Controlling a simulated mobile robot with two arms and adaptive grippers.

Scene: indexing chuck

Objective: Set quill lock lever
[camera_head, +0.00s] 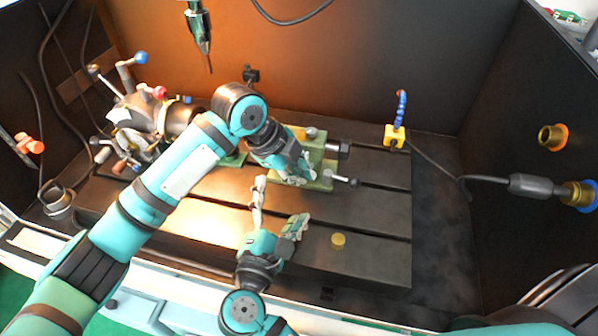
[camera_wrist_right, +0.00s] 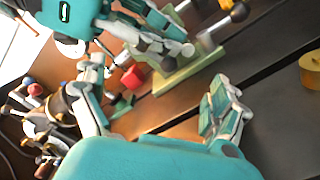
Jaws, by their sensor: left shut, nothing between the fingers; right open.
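The green tailstock (camera_head: 329,146) stands on the slotted table, right of the indexing chuck. A light lever with a dark ball (camera_head: 344,180) sticks out at its lower right; a rounded knob (camera_head: 311,133) sits on top. I cannot tell which is the quill lock lever. My left gripper (camera_head: 303,174) is shut and empty at the tailstock's front, covering part of it. In the right wrist view, the left gripper (camera_wrist_right: 185,46) is beside the tailstock's green base (camera_wrist_right: 190,72). My right gripper (camera_head: 280,202) is open and empty above the table, in front of the tailstock.
The indexing chuck (camera_head: 178,119) with several levers stands at the back left. A yellow round piece (camera_head: 338,240) lies on the table right of my right gripper. A spindle (camera_head: 199,32) hangs above at the back. A yellow block with a blue hose (camera_head: 395,136) stands right.

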